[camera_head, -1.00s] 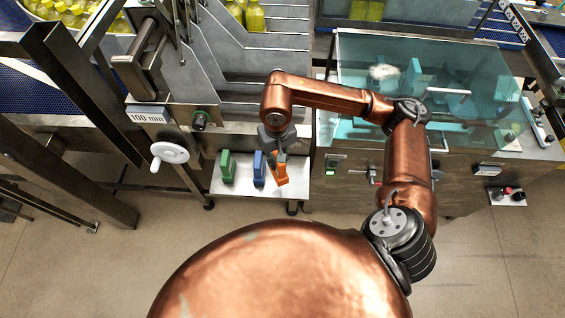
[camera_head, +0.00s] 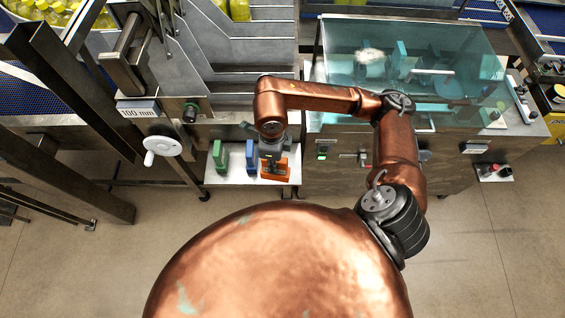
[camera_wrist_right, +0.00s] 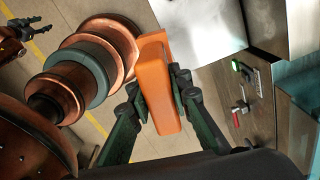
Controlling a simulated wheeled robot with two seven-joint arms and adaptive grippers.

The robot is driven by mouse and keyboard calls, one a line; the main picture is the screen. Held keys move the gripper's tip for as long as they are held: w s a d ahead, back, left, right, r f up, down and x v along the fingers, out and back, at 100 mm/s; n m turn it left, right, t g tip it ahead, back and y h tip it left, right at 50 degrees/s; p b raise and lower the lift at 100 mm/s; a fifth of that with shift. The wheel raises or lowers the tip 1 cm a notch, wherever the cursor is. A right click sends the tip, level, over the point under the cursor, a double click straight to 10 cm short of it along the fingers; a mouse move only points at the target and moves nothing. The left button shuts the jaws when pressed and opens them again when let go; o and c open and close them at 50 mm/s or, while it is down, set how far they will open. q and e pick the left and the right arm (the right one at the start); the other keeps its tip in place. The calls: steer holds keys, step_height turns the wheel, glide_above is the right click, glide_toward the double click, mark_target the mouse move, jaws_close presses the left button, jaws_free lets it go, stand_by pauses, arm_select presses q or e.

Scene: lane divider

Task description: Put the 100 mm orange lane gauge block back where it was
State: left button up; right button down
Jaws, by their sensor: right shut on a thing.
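The orange lane gauge block (camera_head: 268,172) is in my right gripper (camera_head: 272,160), over the right end of the pale shelf (camera_head: 230,178). In the right wrist view the block (camera_wrist_right: 160,90) lies between the two dark green fingers (camera_wrist_right: 157,97). I cannot tell whether the block touches the shelf. A blue block (camera_head: 251,156) stands just left of it, and a green block (camera_head: 219,155) stands further left. A dark jawed part that looks like my left gripper (camera_wrist_right: 30,27) is at the wrist view's upper left edge; its opening is unclear.
Above the shelf is the lane machine with a "100 mm" readout (camera_head: 139,110) and a white handwheel (camera_head: 162,148). A steel cabinet with a teal clear cover (camera_head: 450,85) stands close on the right. The floor (camera_head: 480,240) in front is clear.

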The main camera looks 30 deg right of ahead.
mark_target(279, 171)
steer(key=m, duration=0.2)
steer(key=s+m, duration=0.1)
steer(key=m, duration=0.1)
steer(key=shift+s+a+r+m, duration=0.15)
steer(key=shift+m, duration=0.25)
steer(key=m, duration=0.2)
steer(key=s+m, duration=0.1)
steer(key=m, duration=0.1)
steer(key=shift+p, duration=0.35)
steer(key=m, duration=0.7)
steer(key=shift+s, duration=0.35)
steer(key=shift+w+d+f+p, duration=0.5)
steer(key=shift+w+d+f, duration=0.85)
steer(key=shift+w+f, duration=0.6)
steer(key=shift+w+d+f+p, duration=0.55)
steer(key=shift+w+d+f, duration=0.95)
steer(key=shift+f, duration=0.8)
steer(key=shift+w+d+f+p, duration=0.5)
steer(key=shift+w+d+f, duration=0.65)
steer(key=shift+w+f, duration=0.9)
arm_select(q)
steer(key=r, duration=0.2)
steer(key=s+r, duration=0.1)
steer(key=shift+s+r, duration=0.1)
steer(key=shift+r, duration=0.3)
arm_select(e)
steer(key=shift+s+f, duration=0.1)
